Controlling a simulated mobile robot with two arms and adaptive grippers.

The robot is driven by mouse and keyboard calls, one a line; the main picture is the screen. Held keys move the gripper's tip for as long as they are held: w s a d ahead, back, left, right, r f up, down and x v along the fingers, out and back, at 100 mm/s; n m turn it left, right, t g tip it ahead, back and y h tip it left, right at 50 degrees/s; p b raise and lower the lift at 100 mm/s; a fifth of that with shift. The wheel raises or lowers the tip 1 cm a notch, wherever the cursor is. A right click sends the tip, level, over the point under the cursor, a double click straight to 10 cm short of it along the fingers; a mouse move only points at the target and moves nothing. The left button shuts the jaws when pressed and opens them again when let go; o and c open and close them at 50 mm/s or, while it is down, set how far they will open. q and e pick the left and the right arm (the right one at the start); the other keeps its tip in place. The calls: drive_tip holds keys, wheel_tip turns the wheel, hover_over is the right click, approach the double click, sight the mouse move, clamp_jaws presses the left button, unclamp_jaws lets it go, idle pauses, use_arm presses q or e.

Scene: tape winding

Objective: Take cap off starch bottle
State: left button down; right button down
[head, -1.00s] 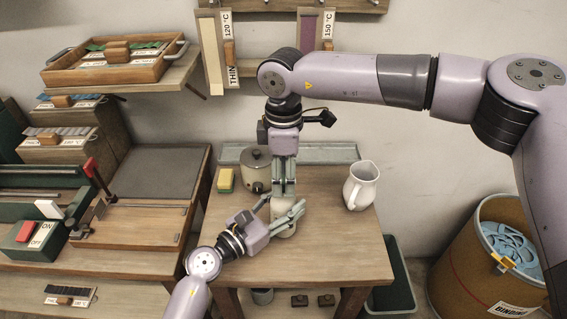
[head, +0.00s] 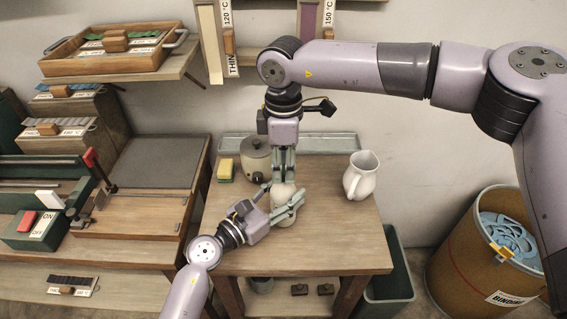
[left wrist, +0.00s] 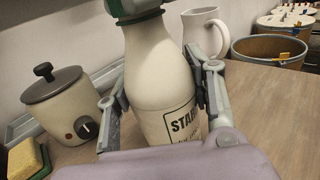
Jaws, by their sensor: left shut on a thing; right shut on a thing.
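The white starch bottle (left wrist: 158,70) stands upright on the wooden table, its label partly readable in the left wrist view. It also shows in the head view (head: 283,192). My left gripper (head: 284,205) is shut around the bottle's body, with one finger on each side. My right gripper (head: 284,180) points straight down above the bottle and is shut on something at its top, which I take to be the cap. The cap is mostly hidden by the fingers. A dark green part (left wrist: 138,12) shows at the bottle's neck, at the top edge of the left wrist view.
A grey lidded pot (head: 256,160) and a yellow-green sponge (head: 224,170) stand left of the bottle. A white jug (head: 360,176) stands to the right. The table (head: 335,235) is clear at the front right. A binding drum (head: 470,255) stands on the floor at right.

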drive_tip(key=n, duration=0.3)
drive_tip(key=shift+n, duration=0.4)
drive_tip(key=n, duration=1)
drive_tip(key=shift+n, duration=0.4)
drive_tip(key=n, duration=0.6)
drive_tip(key=shift+n, duration=0.3)
drive_tip(key=n, duration=1.4)
drive_tip(key=shift+r+n, duration=0.1)
drive_tip(key=shift+n, duration=0.3)
drive_tip(key=n, duration=1.2)
drive_tip(key=shift+n, duration=0.4)
drive_tip(key=n, duration=0.5)
drive_tip(key=shift+r, duration=0.2)
drive_tip(key=shift+r, duration=0.95)
